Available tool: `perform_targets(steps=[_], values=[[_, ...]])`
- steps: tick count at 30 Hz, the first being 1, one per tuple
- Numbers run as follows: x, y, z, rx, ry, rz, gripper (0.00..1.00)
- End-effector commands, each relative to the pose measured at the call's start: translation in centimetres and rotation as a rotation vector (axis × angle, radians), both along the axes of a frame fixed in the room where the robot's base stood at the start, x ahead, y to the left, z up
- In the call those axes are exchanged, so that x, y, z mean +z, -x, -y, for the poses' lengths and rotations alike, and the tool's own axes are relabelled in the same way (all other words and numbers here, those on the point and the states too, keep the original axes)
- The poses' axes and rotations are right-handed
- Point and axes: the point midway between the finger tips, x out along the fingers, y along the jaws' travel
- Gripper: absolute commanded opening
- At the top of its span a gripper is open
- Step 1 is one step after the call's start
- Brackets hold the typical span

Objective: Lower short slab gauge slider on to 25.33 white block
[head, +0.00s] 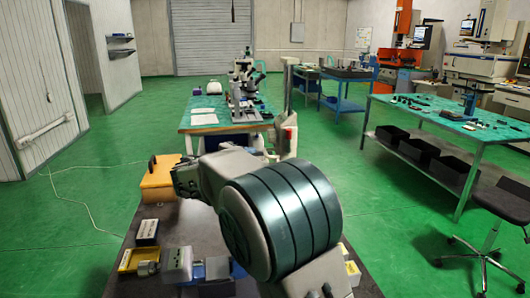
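My arm fills the middle of the head view. Its dark end part (186,180), where my gripper seems to be, is over the far left of the dark bench, just right of an orange case. The fingers cannot be made out, so I cannot tell whether they hold anything. I cannot pick out the short slab gauge slider or the 25.33 white block with certainty. A small pale and yellow piece (352,270) shows at the right of the bench, partly hidden by my arm.
The dark bench (190,222) holds the orange case (160,178), a dark box with a pale top (147,232), a yellow tray (130,262) and a grey-and-blue device (195,268). A microscope table (200,122) stands beyond. A green-topped table (440,112) and stool (500,205) are right.

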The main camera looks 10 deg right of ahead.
Motion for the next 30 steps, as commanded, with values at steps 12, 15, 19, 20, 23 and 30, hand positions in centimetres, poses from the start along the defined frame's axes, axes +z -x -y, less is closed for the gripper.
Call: perform_targets(steps=[12, 15, 19, 20, 23, 30], values=[[-1.2, -5.6, 5.4, 0.000, 0.001, -0.002, 0.32], [-1.4, -6.2, 6.0, 0.001, 0.001, -0.002, 0.32], [-1.5, -6.6, 6.3, 0.002, -0.001, -0.002, 0.32], [-1.5, -6.6, 6.3, 0.002, -0.001, -0.002, 0.32], [-1.5, -6.6, 6.3, 0.003, -0.001, -0.001, 0.32], [-1.5, -6.6, 6.3, 0.002, -0.001, -0.002, 0.00]])
